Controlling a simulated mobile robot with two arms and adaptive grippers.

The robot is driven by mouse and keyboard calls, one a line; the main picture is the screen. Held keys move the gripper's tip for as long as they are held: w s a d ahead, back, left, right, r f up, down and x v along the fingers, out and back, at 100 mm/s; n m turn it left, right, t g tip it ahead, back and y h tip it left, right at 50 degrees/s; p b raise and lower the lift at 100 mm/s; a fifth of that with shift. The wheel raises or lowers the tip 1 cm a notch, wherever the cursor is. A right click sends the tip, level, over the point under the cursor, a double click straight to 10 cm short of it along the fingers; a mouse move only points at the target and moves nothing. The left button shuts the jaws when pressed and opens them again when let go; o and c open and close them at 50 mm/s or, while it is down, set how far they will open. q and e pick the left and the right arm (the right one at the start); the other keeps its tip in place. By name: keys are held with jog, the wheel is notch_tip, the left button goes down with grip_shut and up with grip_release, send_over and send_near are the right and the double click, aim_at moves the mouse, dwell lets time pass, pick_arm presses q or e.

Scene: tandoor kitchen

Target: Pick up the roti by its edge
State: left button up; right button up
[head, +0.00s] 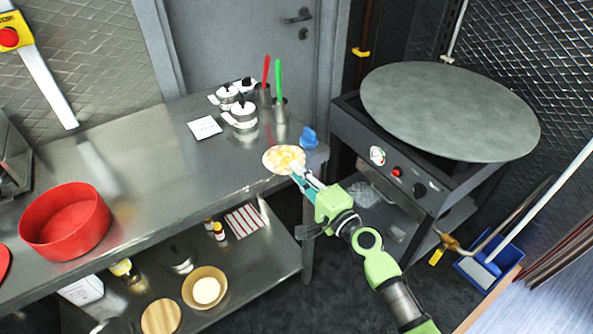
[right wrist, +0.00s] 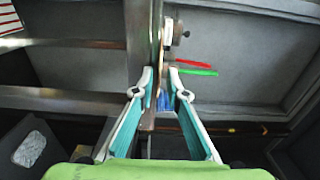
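The roti (head: 284,159) is a round, pale flatbread with orange-yellow patches. It lies near the right end of the steel counter (head: 150,160), close to its front edge. My right gripper (head: 300,178) is at the near edge of the roti. In the right wrist view its two teal-lined fingers (right wrist: 160,78) stand apart with a narrow gap between the tips. The counter is seen nearly edge-on past the tips there, and the roti is hard to make out, so contact is unclear. My left gripper is not in view.
A blue item (head: 309,138) sits at the counter's right corner. Steel pots (head: 241,115) and holders with a red handle (head: 266,70) and green handle (head: 278,78) stand behind. A large round griddle (head: 450,110) is at the right. A red pan (head: 66,222) is at the left.

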jog(key=shift+c, duration=0.6)
grip_shut()
jog(key=s+d+r+p, duration=0.5)
jog(key=s+d+r, duration=0.2)
jog(key=s, duration=0.4)
jog(key=shift+s+d+r+p, duration=0.15)
jog(key=shift+d+r+p, duration=0.2)
jog(key=shift+d, duration=0.3)
jog(key=shift+a, duration=0.1)
